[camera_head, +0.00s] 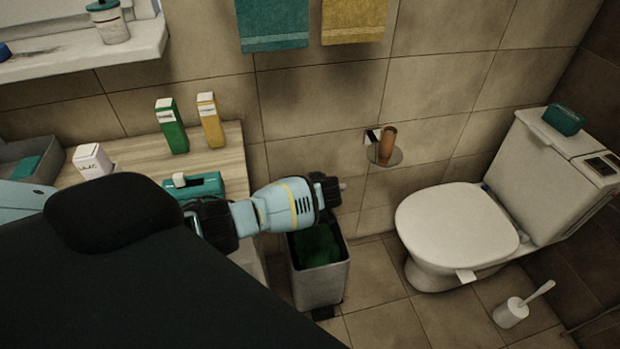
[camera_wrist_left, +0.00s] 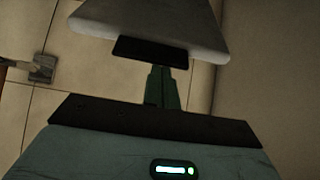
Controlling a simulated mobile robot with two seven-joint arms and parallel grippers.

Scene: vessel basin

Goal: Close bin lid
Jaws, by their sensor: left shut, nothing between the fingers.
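The bin (camera_head: 318,283) is a grey, open-topped container on the floor between the wooden counter and the toilet, with dark green content inside. I cannot make out its lid; my left arm covers the rear part of the bin's opening. My left gripper (camera_head: 342,187) is above and behind the bin's opening, close to the tiled wall, shut and empty. In the left wrist view, a pale grey tapered piece with a dark block (camera_wrist_left: 150,52) is ahead of the gripper; I cannot tell whether it is the lid. My right gripper is not in view.
The toilet (camera_head: 455,225) stands to the right, with a brush (camera_head: 510,312) on the floor. A paper holder (camera_head: 384,155) is on the wall. Green (camera_head: 172,127) and yellow (camera_head: 210,120) cartons stand on the counter (camera_head: 232,160). Floor between bin and toilet is clear.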

